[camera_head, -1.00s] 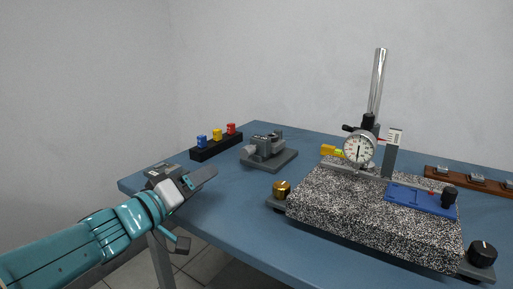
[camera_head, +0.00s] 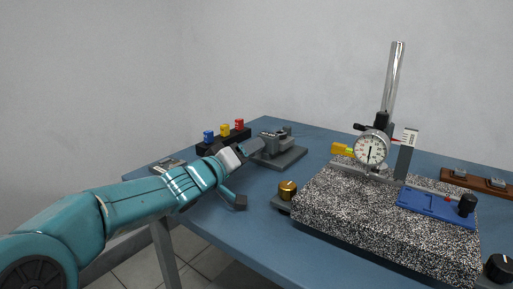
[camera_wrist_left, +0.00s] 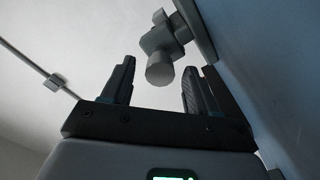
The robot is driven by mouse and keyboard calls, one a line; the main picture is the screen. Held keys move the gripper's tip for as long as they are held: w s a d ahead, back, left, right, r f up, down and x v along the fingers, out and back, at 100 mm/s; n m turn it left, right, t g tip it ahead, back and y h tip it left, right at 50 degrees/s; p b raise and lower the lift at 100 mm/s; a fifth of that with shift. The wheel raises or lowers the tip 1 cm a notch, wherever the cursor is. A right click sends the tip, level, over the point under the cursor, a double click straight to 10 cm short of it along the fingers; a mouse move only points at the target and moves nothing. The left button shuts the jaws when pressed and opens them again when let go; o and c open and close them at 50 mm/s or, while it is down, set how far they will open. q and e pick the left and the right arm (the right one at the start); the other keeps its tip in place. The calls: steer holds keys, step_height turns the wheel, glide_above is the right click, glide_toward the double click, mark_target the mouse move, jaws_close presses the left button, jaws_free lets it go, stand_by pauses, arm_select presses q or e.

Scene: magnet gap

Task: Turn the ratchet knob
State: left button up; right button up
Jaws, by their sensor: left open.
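The grey device (camera_head: 276,143) stands on a flat grey base near the back of the blue table. In the left wrist view its grey cylindrical end (camera_wrist_left: 159,70), which looks like the ratchet knob, points at the camera between the two dark fingers. My left gripper (camera_head: 246,176) comes in from the left, just in front of the device, with its fingers spread apart. In the left wrist view the gripper (camera_wrist_left: 160,80) is open and nothing is clamped in it. In the head view the upper finger hides the knob. My right gripper is not in view.
A black rack (camera_head: 222,138) with blue, yellow and red pieces stands behind the gripper. A speckled granite block (camera_head: 390,215) with a dial gauge (camera_head: 371,149) and upright post fills the right. A gold knob (camera_head: 287,189) stands at its left corner.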

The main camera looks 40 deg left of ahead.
arm_select(q)
steer(key=shift+w+a, duration=0.2)
steer(key=shift+w, duration=1.65)
steer(key=shift+c, duration=0.2)
steer(key=c, duration=1)
